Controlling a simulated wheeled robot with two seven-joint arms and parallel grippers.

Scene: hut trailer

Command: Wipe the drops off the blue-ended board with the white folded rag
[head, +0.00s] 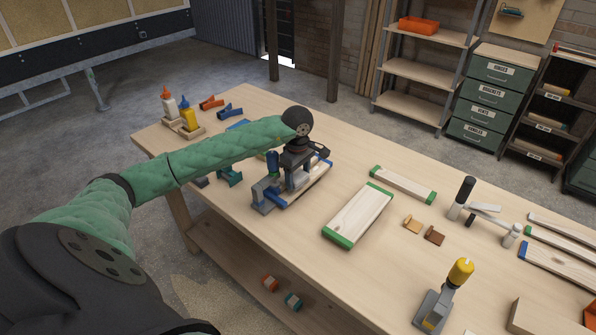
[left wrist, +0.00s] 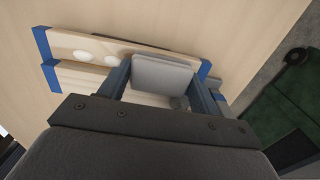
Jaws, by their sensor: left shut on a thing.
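The blue-ended board (left wrist: 68,44) lies on the workbench in the left wrist view, with two whitish round drops (left wrist: 85,57) (left wrist: 110,57) on its left part. My left gripper (left wrist: 163,85) is shut on the white folded rag (left wrist: 162,72), which looks grey here and covers part of the board to the right of the drops. Whether the rag touches the board, and what is under it, I cannot tell. In the head view my left gripper (head: 293,175) is over the blue-ended boards, largely hiding them. My right gripper is not in view.
Green-ended boards (head: 358,215) (head: 403,184) lie right of the gripper. Farther right are a hammer-like tool (head: 470,205), a yellow-handled tool (head: 436,305) and more boards (head: 555,265). Glue bottles (head: 188,118) stand back left. The front left bench edge is near.

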